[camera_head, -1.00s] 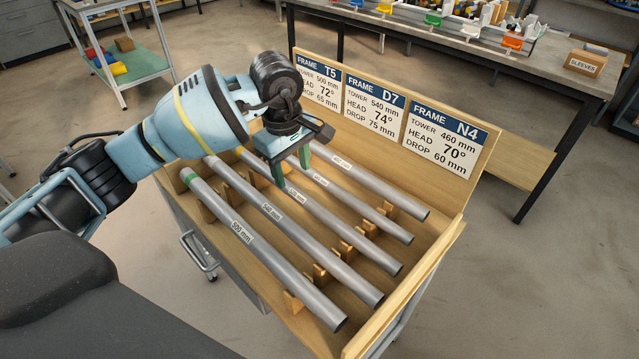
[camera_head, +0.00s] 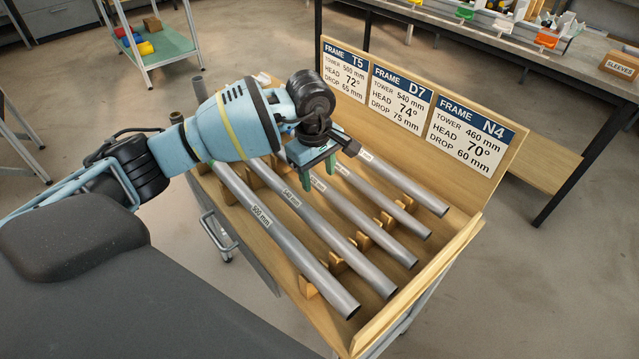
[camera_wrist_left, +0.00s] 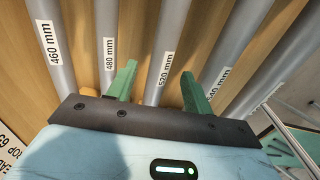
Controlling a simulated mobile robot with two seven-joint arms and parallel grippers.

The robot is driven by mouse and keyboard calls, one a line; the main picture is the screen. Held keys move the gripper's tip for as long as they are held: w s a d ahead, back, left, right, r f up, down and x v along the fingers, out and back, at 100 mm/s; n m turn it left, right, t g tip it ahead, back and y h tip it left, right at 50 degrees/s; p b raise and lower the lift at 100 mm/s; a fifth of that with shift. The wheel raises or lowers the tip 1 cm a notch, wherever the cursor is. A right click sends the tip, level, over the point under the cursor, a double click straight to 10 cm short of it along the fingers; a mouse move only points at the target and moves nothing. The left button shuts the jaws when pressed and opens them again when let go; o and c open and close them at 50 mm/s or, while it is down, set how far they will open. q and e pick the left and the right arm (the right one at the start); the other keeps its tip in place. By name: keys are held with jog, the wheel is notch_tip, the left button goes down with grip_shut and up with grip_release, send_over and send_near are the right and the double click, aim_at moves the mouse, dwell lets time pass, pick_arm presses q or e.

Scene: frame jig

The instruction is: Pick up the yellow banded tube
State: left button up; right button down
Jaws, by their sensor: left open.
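Several grey tubes lie side by side in a wooden tray (camera_head: 475,232). No yellow band shows in either current view; the far tube ends are hidden behind my left arm. In the head view the labels read 500 mm (camera_head: 300,262) and 540 mm (camera_head: 345,247) on the left tubes. My left gripper (camera_head: 318,178) is open, its green fingers pointing down over the middle tube (camera_head: 378,229). In the left wrist view the open gripper (camera_wrist_left: 159,76) has the tube labelled 520 mm (camera_wrist_left: 172,28) between its fingers. Contact cannot be told. My right gripper is not in view.
Wooden notches (camera_head: 365,241) separate the tubes. A back board (camera_head: 470,105) carries signs T5, D7 and N4. The 480 mm tube (camera_wrist_left: 110,25) and 460 mm tube (camera_wrist_left: 50,40) lie close beside. A workbench (camera_head: 580,75) stands behind.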

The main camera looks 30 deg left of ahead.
pick_arm(q)
jog(key=shift+w+f, duration=0.15)
jog(key=shift+f, duration=0.9)
grip_shut()
